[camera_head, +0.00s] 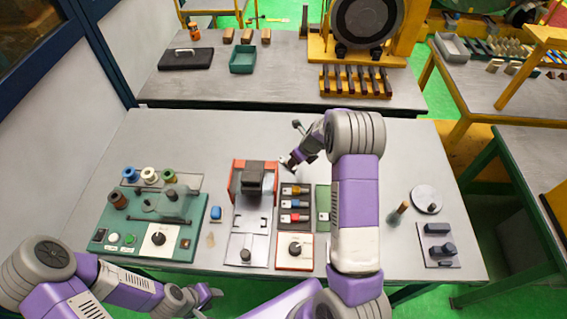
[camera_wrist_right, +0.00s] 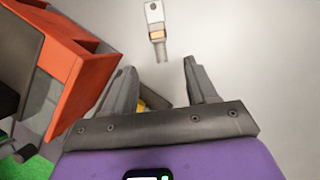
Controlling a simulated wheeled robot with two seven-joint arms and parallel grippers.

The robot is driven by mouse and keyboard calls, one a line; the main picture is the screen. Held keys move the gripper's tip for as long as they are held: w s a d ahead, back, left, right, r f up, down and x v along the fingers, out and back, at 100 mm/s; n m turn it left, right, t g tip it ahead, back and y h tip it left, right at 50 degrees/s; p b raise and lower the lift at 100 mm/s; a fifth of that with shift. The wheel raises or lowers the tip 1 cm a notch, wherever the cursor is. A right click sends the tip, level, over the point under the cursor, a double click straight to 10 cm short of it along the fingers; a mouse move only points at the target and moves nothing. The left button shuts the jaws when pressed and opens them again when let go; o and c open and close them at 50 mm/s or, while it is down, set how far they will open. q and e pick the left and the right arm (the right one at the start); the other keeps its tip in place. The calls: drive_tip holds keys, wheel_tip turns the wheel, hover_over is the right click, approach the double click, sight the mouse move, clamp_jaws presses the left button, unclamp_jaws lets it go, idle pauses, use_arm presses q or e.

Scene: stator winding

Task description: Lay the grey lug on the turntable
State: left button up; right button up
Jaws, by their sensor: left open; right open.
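A small grey lug (camera_wrist_right: 155,32) with a holed flat end and an orange band lies on the grey tabletop in the right wrist view. My right gripper (camera_wrist_right: 162,68) is open and empty, its fingertips just short of the lug's barrel end. In the head view my right gripper (camera_head: 287,162) is small and partly hidden by my arm, and I cannot make out the lug clearly. A round light-grey disc, seemingly the turntable (camera_head: 427,198), sits at the right of the table. My left gripper (camera_head: 208,295) is open and empty at the table's front edge.
An orange-red press frame (camera_head: 238,181) stands close left of my right gripper; it also shows in the right wrist view (camera_wrist_right: 72,68). A tray of coloured lugs (camera_head: 294,204) and a green winding board (camera_head: 140,225) are nearby. A wooden-topped peg (camera_head: 398,213) stands beside the disc.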

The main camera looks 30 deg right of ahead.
sight(294, 168)
drive_tip(key=shift+w+x, duration=0.2)
drive_tip(key=shift+x, duration=1)
drive_tip(key=shift+w+a+f, duration=0.1)
drive_tip(key=shift+w+f, duration=0.15)
drive_tip(key=shift+f, duration=0.25)
drive_tip(key=w+f, duration=0.2)
drive_tip(key=f, duration=0.1)
drive_tip(key=shift+w+a+f, duration=0.35)
drive_tip(key=shift+w, duration=0.05)
clamp_jaws()
